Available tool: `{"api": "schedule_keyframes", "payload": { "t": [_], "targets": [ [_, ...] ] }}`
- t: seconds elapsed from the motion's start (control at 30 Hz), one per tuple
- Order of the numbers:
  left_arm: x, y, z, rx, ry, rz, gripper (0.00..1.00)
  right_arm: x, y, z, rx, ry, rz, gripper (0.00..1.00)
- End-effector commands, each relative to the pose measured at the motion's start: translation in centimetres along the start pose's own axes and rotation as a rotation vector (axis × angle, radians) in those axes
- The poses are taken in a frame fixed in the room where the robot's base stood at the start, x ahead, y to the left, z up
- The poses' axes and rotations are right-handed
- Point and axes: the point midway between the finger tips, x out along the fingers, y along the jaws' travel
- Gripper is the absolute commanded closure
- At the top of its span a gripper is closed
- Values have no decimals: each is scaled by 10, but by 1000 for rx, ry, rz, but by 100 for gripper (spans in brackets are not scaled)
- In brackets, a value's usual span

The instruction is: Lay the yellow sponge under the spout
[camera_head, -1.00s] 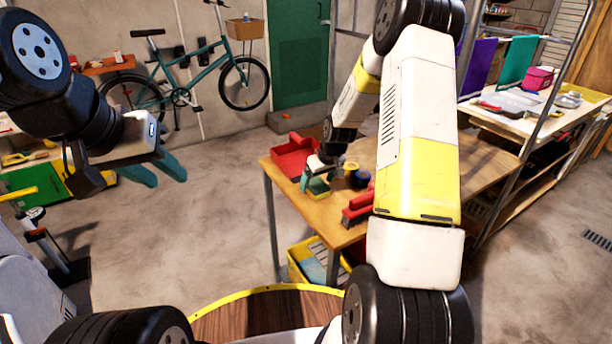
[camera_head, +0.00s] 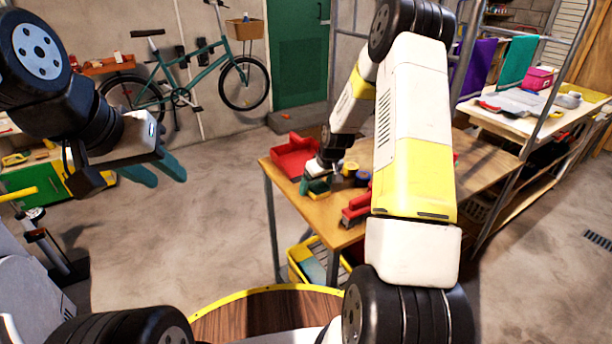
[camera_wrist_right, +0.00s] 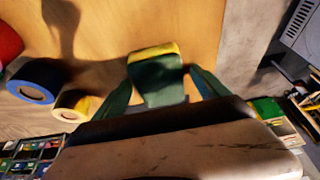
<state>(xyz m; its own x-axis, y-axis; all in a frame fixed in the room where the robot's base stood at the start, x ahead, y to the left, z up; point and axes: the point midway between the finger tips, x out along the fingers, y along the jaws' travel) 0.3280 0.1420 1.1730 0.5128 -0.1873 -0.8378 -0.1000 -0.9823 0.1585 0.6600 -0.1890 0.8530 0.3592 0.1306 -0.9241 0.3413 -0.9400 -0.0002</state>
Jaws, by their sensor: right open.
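The yellow sponge (camera_wrist_right: 153,50) has a dark green top layer and lies on the wooden table; in the head view (camera_head: 319,188) it is partly hidden by my right gripper. My right gripper (camera_wrist_right: 161,88) is open, with one finger on each side of the sponge. Gaps show between the fingers and the sponge in the right wrist view. My left gripper (camera_head: 155,169) is empty and open, held in the air at the left, away from the table. I cannot make out a spout in either view.
On the wooden table (camera_head: 290,192), a red tray (camera_head: 293,160) sits behind the gripper. A yellow roll (camera_wrist_right: 73,103) and a blue roll (camera_wrist_right: 38,80) stand close by. A red object (camera_head: 356,208) lies near the front edge. My right arm hides much of the table's right side.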

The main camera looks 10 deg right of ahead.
Motion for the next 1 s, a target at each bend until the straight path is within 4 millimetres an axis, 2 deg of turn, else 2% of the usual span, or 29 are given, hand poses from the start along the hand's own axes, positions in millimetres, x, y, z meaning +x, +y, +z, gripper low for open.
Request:
{"api": "schedule_keyframes", "payload": {
  "t": [0.17,0.5,0.77,1.0],
  "targets": [
    [0,0,0,0,0,0,64,0,0,0,0,0,0,17],
    [0,0,0,0,0,0,64,0,0,0,0,0,0,84],
    [0,0,0,0,0,0,64,-2,0,-1,0,1,1,85],
    [0,0,0,0,0,0,64,-19,1,-9,0,3,2,85]
  ]
}}
